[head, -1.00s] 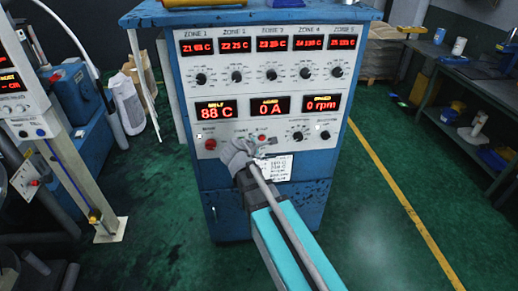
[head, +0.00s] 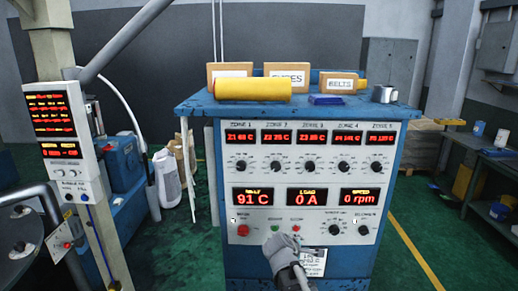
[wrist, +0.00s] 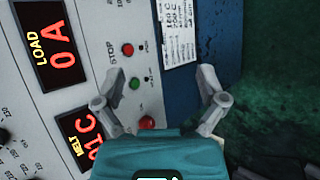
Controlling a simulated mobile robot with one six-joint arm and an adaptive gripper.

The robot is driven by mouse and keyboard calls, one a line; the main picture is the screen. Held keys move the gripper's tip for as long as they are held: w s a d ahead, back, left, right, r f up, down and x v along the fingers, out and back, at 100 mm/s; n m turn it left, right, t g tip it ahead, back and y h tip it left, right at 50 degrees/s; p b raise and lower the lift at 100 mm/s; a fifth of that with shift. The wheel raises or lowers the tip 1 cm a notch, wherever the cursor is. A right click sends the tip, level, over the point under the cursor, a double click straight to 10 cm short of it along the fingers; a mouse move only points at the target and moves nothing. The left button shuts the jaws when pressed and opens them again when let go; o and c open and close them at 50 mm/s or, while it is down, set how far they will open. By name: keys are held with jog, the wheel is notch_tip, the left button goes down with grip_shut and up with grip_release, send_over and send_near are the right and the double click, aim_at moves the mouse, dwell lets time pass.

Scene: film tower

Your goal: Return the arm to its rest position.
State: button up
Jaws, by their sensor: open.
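My gripper (head: 280,243) is in front of the lower part of the blue control cabinet, just below its row of buttons. In the wrist view my gripper (wrist: 160,77) has its two fingers spread wide with nothing between them. Past them lies the grey panel (wrist: 75,115), seen turned on its side, with a small red button (wrist: 127,48), a green button (wrist: 134,84) and a larger red button (wrist: 146,122). The gap between fingertips and panel cannot be judged. My forearm runs down out of the head view's bottom edge.
On the cabinet top (head: 200,104) are a yellow roll (head: 253,89), several cardboard boxes and a blue item (head: 325,99). A display post (head: 62,130) stands at left, a workbench (head: 490,160) at right. Green floor (head: 400,215) is open right of the cabinet.

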jog(key=s+d+f+m+g+y, duration=0.1)
jog(key=s+f+m+g+y, duration=0.2)
jog(key=s+m, duration=0.4)
jog(key=s+d+f+m+g+y, duration=0.1)
jog(key=s+f+m+g+y, duration=0.2)
jog(key=s+m, duration=0.4)
jog(key=shift+s+f+g, duration=0.35)
jog(key=shift+s+g, duration=0.55)
jog(key=shift+s, duration=0.3)
jog(key=shift+c, duration=0.3)
